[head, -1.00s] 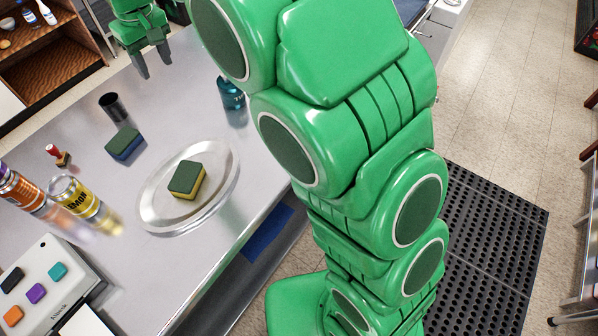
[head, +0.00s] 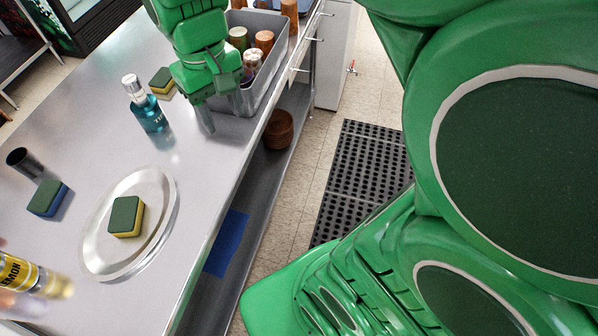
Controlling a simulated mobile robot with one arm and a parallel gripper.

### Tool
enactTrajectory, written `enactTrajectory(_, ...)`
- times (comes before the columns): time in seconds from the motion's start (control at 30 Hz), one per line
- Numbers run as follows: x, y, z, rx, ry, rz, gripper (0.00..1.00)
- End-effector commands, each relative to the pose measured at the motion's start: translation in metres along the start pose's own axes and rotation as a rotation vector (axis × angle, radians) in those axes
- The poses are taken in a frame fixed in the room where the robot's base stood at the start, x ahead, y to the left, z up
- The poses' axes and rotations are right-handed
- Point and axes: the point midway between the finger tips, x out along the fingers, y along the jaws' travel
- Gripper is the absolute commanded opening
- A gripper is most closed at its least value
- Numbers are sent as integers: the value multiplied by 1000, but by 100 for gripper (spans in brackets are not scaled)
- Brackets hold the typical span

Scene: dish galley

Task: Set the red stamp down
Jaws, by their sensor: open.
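The red stamp is not visible in the current head view; the part of the counter where it stood earlier lies outside the picture. My gripper (head: 218,118) is at the upper middle, over the steel counter (head: 95,120) close to its right edge. It is beside the grey bin (head: 272,72) and partly covers that bin's near left side. Its jaws are open, pointing down, and I see no stamp between them. Whether the fingertips touch the counter, I cannot tell.
A teal bottle (head: 147,108) and a sponge (head: 162,80) stand left of my gripper. A round plate (head: 100,255) bears another sponge (head: 126,216). A blue-green sponge (head: 47,198), a black cup (head: 25,163) and a lemon bottle (head: 30,277) are at left. Several jars fill the bin.

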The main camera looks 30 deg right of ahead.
Motion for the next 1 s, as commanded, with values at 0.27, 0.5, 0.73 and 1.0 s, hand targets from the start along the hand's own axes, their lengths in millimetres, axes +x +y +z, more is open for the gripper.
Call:
enactTrajectory(0.27,21,23,89,123,-49,-9,50)
enactTrajectory(0.5,41,30,148,202,-84,-10,50)
enactTrajectory(0.73,48,29,166,227,-95,-13,50)
enactTrajectory(1.0,48,29,166,226,-96,-13,50)
